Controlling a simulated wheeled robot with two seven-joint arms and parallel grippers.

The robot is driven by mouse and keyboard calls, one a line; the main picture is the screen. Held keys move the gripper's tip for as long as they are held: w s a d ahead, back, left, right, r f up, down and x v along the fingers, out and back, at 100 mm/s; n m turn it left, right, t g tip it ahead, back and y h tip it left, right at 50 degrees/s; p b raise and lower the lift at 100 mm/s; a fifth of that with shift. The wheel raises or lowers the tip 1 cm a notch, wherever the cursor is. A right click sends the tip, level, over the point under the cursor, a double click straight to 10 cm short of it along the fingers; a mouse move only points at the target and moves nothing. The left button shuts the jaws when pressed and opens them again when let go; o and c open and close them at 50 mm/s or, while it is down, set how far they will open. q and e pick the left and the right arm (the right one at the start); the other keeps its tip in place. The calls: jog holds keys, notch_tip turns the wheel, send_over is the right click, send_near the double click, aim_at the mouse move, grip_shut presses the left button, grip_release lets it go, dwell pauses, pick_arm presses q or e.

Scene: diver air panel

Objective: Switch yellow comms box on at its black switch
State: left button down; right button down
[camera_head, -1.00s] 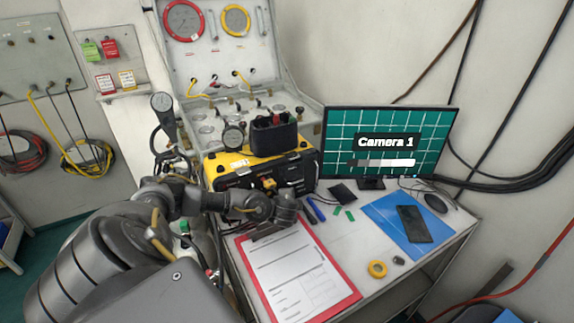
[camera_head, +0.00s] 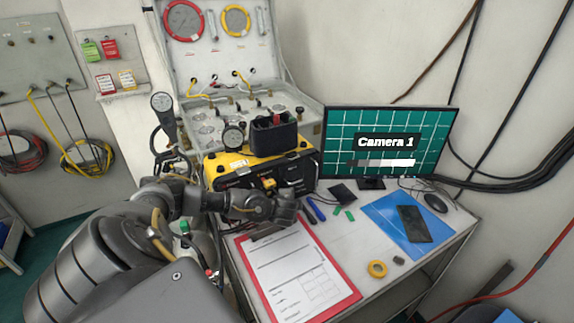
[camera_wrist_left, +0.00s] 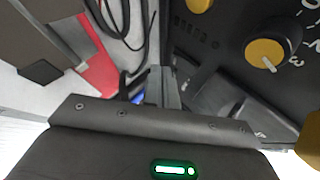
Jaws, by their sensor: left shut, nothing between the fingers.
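The yellow comms box (camera_head: 228,163) stands on the table with its black front panel facing me. In the left wrist view its black panel (camera_wrist_left: 216,38) fills the upper right, with a yellow knob (camera_wrist_left: 265,54) beside white numerals. I cannot make out its black switch for certain in either view. My left gripper (camera_head: 293,207) is low in front of the box, near its lower right part. In the left wrist view the left gripper (camera_wrist_left: 163,80) is shut and empty, its fingertips close to the panel's edge; I cannot tell whether they touch it. My right gripper is not in view.
A red clipboard (camera_head: 343,285) with paper lies just in front of my left gripper. A monitor (camera_head: 345,132) stands right of the box. A grey gauge case (camera_head: 285,104) stands behind.

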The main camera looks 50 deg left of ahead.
pick_arm(q)
jog(key=shift+w+a, duration=0.15)
jog(key=shift+a, duration=0.45)
dwell(0.7)
jog(key=shift+d, duration=0.1)
jog(key=shift+s+d, duration=0.2)
jog(key=shift+d, duration=0.45)
jog(key=shift+s+d, duration=0.1)
jog(key=shift+d, duration=0.35)
jog(key=shift+s+d+r+b, duration=0.1)
jog(key=shift+s+d+b, duration=0.1)
jog(key=shift+d, duration=0.45)
jog(key=shift+s+d+r+b, duration=0.1)
jog(key=shift+s+d+r, duration=0.1)
jog(key=shift+d, duration=0.4)
jog(key=shift+s+d+r+b, duration=0.1)
jog(key=shift+s+d+b, duration=0.1)
jog(key=shift+d, duration=0.45)
